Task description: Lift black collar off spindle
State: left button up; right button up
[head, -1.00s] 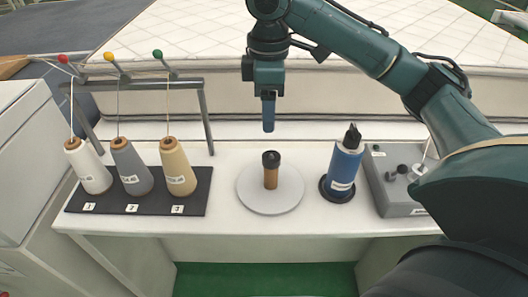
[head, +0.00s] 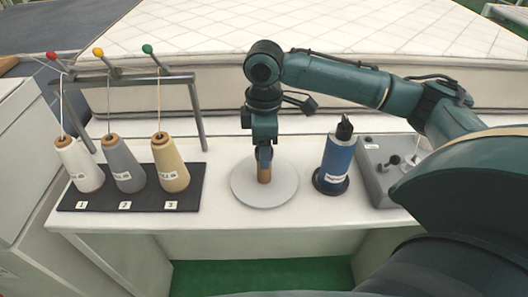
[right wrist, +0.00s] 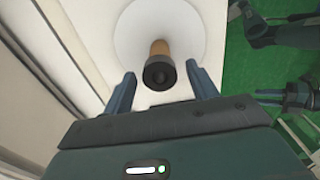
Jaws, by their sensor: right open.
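The black collar (right wrist: 158,74) sits on top of the brown spindle (right wrist: 160,48), which stands upright on a round white disc (head: 265,196). In the head view the spindle (head: 264,174) shows below my right gripper (head: 264,158), and the collar is hidden behind the fingers. My right gripper points down, open. In the right wrist view its fingers (right wrist: 161,72) stand on either side of the collar with a gap at each side. My left gripper is not in the head view.
Three thread cones, white (head: 77,166), grey (head: 121,166) and tan (head: 169,165), stand at left under a rack (head: 201,120). A quilted mattress (head: 420,35) lies behind.

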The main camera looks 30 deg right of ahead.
jog(key=shift+c, duration=0.5)
jog(key=c, duration=0.9)
jog(key=shift+r, duration=0.15)
notch_tip(320, 180, up, 10)
